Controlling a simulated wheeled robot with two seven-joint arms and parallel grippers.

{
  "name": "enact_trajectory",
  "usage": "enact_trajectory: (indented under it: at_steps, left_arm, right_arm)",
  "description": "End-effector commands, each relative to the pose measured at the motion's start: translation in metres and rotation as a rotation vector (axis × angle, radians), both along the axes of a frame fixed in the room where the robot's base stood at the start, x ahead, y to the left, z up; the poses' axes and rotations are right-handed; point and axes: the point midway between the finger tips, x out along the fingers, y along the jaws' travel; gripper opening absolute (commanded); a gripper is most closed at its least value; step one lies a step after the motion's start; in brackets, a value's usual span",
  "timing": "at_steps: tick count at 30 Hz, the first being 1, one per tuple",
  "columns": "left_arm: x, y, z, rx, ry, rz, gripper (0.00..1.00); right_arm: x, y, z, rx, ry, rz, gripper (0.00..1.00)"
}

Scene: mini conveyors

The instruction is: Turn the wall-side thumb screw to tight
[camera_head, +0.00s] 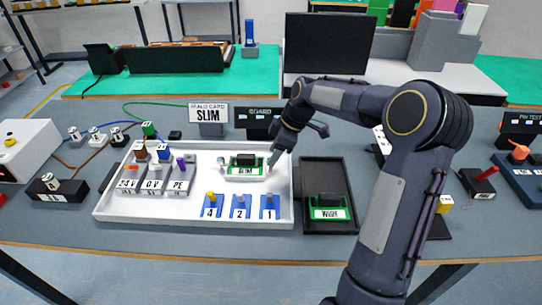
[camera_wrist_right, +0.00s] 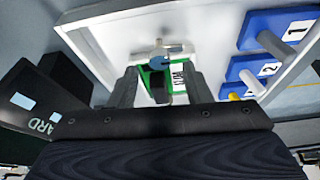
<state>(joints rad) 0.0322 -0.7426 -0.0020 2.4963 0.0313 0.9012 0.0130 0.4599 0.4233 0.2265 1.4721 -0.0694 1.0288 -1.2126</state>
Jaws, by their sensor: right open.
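The green board marked SLIM (camera_head: 246,161) sits in a pale holder inside the white tray (camera_head: 120,207). My right gripper (camera_head: 274,157) reaches down from the right to the right end of this holder. In the right wrist view the two dark fingers of my right gripper (camera_wrist_right: 160,88) are apart, with the green board (camera_wrist_right: 179,76) seen between and beyond them. A grey thumb screw with a blue part (camera_wrist_right: 160,50) shows just past the fingertips. I cannot tell whether the fingers touch it. The other screw cannot be made out clearly. My left gripper is out of view.
Blue blocks marked 4, 2 and 1 (camera_head: 240,207) stand at the tray's front. Grey terminal blocks (camera_head: 152,181) stand at its left. A black tray (camera_head: 312,170) with a second green board (camera_head: 330,212) is at the right. A SLIM sign (camera_head: 209,113) stands behind.

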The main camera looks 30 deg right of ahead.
Motion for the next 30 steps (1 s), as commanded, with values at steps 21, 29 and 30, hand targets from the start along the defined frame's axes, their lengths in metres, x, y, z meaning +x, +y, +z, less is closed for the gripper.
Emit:
enact_trajectory:
  at_steps: [21,29,30]
  left_arm:
    - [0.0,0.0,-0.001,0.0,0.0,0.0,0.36]
    - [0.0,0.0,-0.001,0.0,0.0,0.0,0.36]
    - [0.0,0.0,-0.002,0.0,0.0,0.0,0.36]
  right_arm:
    - [0.004,0.005,-0.016,0.0,0.0,-0.001,0.12]
    - [0.004,0.005,-0.016,0.0,-0.001,-0.009,0.0]
    - [0.004,0.005,-0.016,0.0,0.0,-0.015,0.0]
